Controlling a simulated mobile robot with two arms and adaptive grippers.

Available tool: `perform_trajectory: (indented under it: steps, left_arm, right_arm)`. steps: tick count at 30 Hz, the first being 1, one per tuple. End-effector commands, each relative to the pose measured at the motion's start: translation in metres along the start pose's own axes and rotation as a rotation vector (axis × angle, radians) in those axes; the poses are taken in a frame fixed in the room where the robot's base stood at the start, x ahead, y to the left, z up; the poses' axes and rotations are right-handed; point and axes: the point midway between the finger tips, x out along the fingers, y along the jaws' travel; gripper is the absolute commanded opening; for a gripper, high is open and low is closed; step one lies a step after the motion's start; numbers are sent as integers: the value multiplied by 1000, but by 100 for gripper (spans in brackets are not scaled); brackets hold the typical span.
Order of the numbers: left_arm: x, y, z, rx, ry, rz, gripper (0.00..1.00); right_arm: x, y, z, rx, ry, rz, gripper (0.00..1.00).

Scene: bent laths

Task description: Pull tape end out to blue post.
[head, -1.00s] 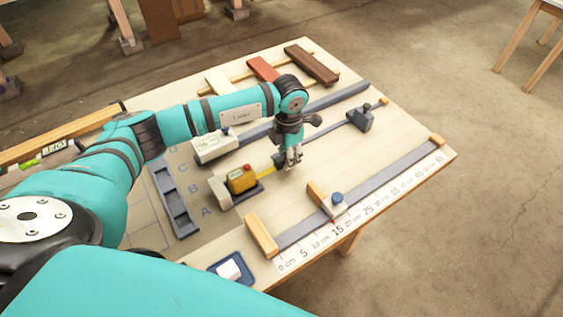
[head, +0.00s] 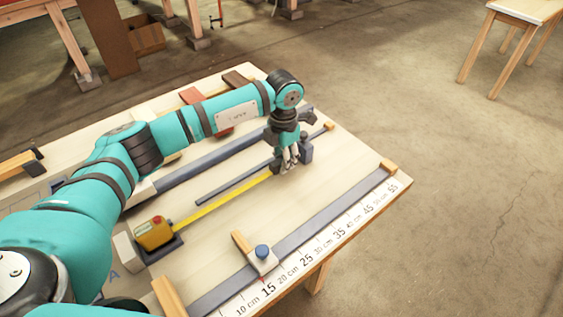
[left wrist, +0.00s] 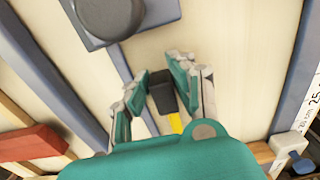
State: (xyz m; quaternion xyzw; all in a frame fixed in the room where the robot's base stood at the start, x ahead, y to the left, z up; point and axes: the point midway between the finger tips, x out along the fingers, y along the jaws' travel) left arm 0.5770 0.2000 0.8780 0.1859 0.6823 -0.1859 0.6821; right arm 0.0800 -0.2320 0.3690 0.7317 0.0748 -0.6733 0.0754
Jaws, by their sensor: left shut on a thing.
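The tape measure (head: 154,233) is an orange-yellow case with a red button, seated in a dark holder at lower left in the head view. Its yellow tape (head: 222,199) is drawn out straight to my left gripper (head: 289,164). In the left wrist view, the gripper (left wrist: 160,88) is shut on the dark tape end (left wrist: 162,91), with yellow tape (left wrist: 175,123) behind it. A blue-grey post (head: 307,150) stands just beyond the gripper. In the wrist view, the post's round dark top (left wrist: 108,14) is ahead of the fingers, apart from the tape end. My right gripper is out of view.
A grey rail with a centimetre scale (head: 300,258) runs along the near edge, carrying a blue-knobbed slider (head: 262,255). A thin dark bar (head: 233,181) lies beside the tape. Wooden and red laths lie at the back. The board between tape and rail is clear.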

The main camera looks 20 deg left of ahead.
Motion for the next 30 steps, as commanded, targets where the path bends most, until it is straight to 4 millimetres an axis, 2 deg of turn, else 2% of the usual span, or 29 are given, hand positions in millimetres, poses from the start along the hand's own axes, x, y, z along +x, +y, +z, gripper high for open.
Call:
perform_trajectory:
  steps: [8, 9, 14, 23, 26, 30]
  left_arm:
    - [0, 0, 0, 1, 0, 1, 0]
    - [0, 0, 0, 1, 0, 1, 25]
    - [0, 0, 0, 1, 0, 0, 46]
    - [-2, 0, 0, 1, 0, 1, 46]
    - [-12, 1, 1, 1, -2, 2, 46]
    - [-37, 0, 1, 1, -5, 2, 46]
  right_arm:
    - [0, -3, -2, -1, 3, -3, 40]
    - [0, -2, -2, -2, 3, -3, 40]
    - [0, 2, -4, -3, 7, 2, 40]
    - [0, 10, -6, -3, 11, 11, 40]
    - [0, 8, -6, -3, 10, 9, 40]
    - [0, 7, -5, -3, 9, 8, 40]
